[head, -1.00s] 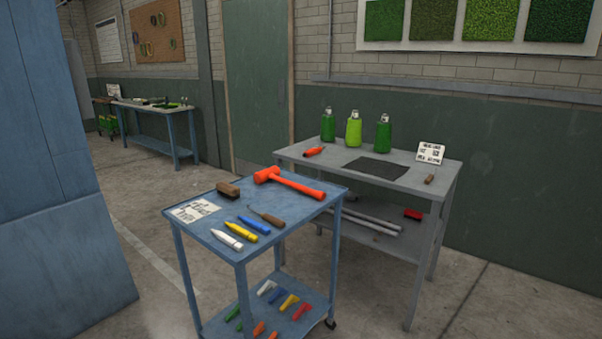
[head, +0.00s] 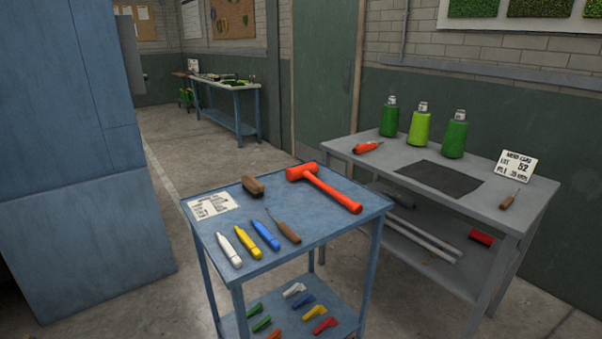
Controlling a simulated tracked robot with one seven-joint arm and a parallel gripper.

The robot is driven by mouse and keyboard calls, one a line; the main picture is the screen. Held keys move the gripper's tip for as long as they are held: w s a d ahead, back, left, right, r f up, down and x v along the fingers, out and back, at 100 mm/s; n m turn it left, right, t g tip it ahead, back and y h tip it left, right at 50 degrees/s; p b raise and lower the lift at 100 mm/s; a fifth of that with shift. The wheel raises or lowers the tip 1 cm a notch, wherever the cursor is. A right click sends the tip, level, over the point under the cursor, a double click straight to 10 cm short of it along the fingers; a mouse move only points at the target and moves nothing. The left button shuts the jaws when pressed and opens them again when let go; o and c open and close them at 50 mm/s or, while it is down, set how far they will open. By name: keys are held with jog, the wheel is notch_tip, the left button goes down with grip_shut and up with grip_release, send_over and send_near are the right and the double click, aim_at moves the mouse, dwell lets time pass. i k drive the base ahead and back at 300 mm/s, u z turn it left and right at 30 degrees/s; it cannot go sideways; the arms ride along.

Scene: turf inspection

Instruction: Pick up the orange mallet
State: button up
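The orange mallet (head: 326,188) lies on the blue cart's top (head: 318,230), towards its back right. Its head is at the back and its handle slants to the front right, ending near the cart's right edge. Nothing covers it. My gripper is not in view.
On the cart top lie a brush (head: 253,186), a paper sheet (head: 210,206), white, yellow and blue markers (head: 265,235) and a wooden-handled tool (head: 284,227). A grey table (head: 400,160) with bottles stands behind right. A blue cabinet (head: 90,220) stands left. Floor between cabinet and cart is clear.

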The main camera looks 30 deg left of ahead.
aim_at(307, 171)
jog(key=u, duration=0.3)
jog(key=i, duration=0.85)
jog(key=u, duration=1.1)
jog(key=i, duration=0.7)
jog(key=u, duration=0.4)
jog(key=k, duration=0.85)
jog(key=u, duration=0.2)
jog(key=i, duration=0.85)
jog(key=z, duration=0.1)
